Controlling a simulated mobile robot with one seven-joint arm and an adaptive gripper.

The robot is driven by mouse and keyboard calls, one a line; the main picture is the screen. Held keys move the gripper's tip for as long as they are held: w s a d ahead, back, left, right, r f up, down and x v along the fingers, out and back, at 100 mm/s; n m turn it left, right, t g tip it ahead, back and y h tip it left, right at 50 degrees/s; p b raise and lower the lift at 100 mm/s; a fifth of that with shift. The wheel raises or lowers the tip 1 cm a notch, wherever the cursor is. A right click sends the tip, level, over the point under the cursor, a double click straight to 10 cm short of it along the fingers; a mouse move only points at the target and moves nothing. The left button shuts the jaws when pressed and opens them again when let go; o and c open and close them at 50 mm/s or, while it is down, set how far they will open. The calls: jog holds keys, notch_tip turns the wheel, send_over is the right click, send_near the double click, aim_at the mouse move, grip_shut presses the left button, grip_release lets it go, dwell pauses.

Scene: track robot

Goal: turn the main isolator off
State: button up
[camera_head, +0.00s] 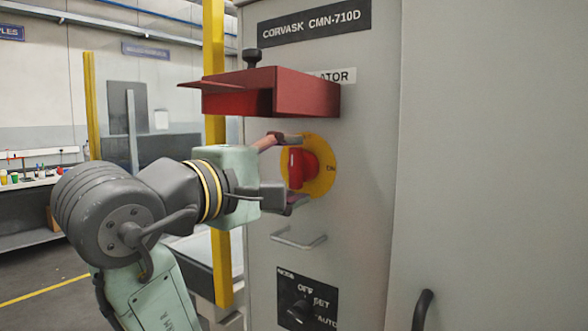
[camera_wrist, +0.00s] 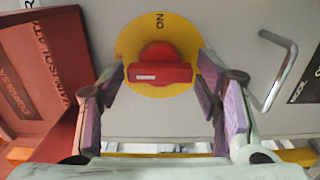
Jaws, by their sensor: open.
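The knob's grip bar stands upright in the head view. In the wrist view the knob (camera_wrist: 160,69) lies crosswise on the yellow plate (camera_wrist: 128,45), with a white mark on the bar. My gripper (camera_head: 284,170) is open, one finger above the knob and one below. In the wrist view gaps show between the knob and both fingers of my gripper (camera_wrist: 161,78).
A red hinged cover (camera_head: 306,92) is raised just above my gripper, also near in the wrist view (camera_wrist: 45,65). A metal handle (camera_head: 298,240) sits below the knob, above a black mode selector (camera_head: 306,300). A yellow post (camera_head: 222,265) stands left of the cabinet.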

jog(key=v, duration=1)
jog(key=shift+s, duration=0.15)
jog(key=shift+a, duration=0.15)
